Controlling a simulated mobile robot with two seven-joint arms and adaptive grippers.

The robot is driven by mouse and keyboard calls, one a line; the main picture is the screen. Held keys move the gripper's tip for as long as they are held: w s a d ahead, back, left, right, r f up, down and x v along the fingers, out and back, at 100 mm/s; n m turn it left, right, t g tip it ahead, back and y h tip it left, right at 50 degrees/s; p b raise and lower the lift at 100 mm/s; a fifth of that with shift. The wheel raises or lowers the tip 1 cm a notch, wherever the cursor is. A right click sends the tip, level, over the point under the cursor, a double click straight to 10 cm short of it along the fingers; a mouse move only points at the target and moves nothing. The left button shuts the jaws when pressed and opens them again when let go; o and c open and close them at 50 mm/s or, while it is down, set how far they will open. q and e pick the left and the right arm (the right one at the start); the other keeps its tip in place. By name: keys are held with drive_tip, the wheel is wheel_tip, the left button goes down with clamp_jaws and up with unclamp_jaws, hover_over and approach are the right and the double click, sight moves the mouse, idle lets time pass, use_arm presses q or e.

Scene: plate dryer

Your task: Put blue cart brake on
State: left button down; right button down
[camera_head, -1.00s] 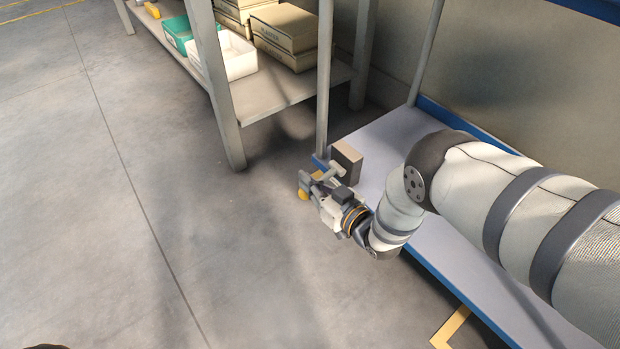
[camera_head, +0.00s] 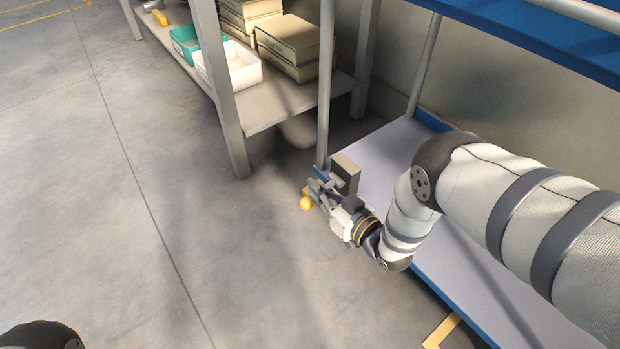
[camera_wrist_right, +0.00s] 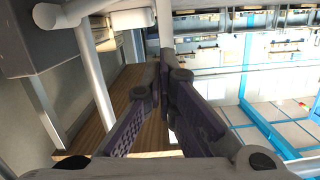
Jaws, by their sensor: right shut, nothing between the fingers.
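The blue cart (camera_head: 455,292) has a pale lower shelf with a blue edge and stands at the right. A yellow caster part (camera_head: 306,203), likely the brake, shows low at the cart's near-left corner. My right gripper (camera_head: 315,189) is at that corner, just above and beside the yellow part. Contact cannot be told. In the right wrist view my right gripper's dark fingers (camera_wrist_right: 166,80) meet at their tips with nothing between them. My left gripper is not in view.
A grey-brown block (camera_head: 345,174) sits at the cart's corner beside the upright post (camera_head: 324,90). A workbench (camera_head: 285,105) with a white bin (camera_head: 245,72), a green bin (camera_head: 184,41) and boxes (camera_head: 290,38) stands behind. The floor at left is clear.

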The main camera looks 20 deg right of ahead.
drive_tip(key=p+v, duration=0.1)
drive_tip(key=v, duration=0.4)
drive_tip(key=shift+f, duration=0.1)
